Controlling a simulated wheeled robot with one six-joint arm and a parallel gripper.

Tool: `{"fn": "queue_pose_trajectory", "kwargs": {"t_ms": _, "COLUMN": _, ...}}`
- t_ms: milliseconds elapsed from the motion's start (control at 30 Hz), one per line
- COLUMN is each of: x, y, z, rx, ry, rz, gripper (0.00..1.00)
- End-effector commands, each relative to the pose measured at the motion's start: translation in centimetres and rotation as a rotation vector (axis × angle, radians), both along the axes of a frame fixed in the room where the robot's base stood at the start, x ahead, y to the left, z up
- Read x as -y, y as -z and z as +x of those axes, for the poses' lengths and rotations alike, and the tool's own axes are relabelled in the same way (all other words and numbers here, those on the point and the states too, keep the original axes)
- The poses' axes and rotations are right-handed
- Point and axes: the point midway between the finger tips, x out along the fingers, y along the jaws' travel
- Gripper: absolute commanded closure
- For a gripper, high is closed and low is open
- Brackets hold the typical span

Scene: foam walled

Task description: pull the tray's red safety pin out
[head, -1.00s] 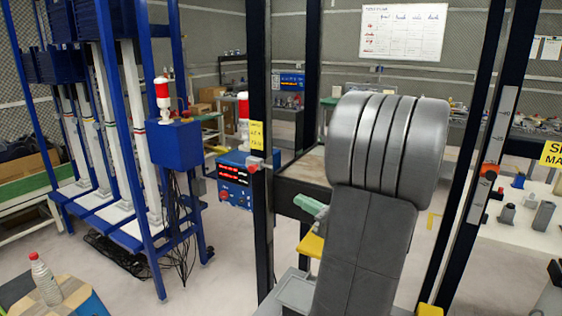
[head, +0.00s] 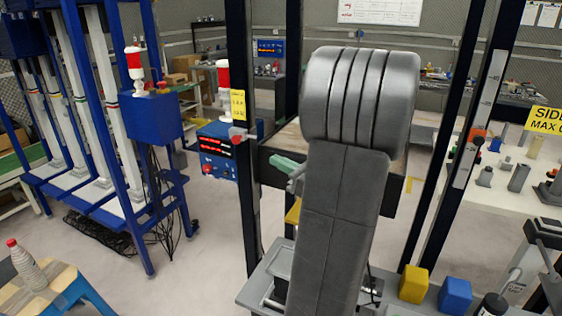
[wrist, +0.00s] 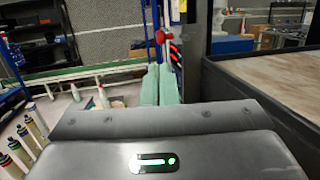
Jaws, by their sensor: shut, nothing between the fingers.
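The tray (head: 285,139) has a wooden top in a dark frame, held between dark upright posts; its wooden top also shows at the right of the wrist view (wrist: 275,75). A small red knob (head: 236,131), seemingly the safety pin's head, sits on the near left post below a yellow label. In the wrist view a red knob (wrist: 160,36) shows just past my fingertips. My gripper (head: 273,160) has green fingers, shut and empty, below and right of the knob in the head view. The fingers also show in the wrist view (wrist: 160,68). The pin's shaft is not clearly visible.
My arm hides much of the tray's front. A blue control box (head: 217,150) with red displays stands behind the left post. Below are a grey bench (head: 258,290), a yellow cube (head: 414,284) and a blue cube (head: 455,295). A bottle (head: 27,265) stands on a stool at lower left.

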Motion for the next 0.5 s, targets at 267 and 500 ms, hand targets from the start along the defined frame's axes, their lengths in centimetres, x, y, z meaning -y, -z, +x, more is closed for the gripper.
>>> {"fn": "queue_pose_trajectory", "kwargs": {"t_ms": 267, "x": -4.8, "y": -1.0, "z": 2.7, "rx": 0.001, "ry": -0.004, "rz": 0.0, "gripper": 1.0}}
{"fn": "queue_pose_trajectory", "kwargs": {"t_ms": 500, "x": -8.1, "y": -1.6, "z": 4.5, "rx": 0.0, "ry": -0.003, "rz": 0.0, "gripper": 1.0}}
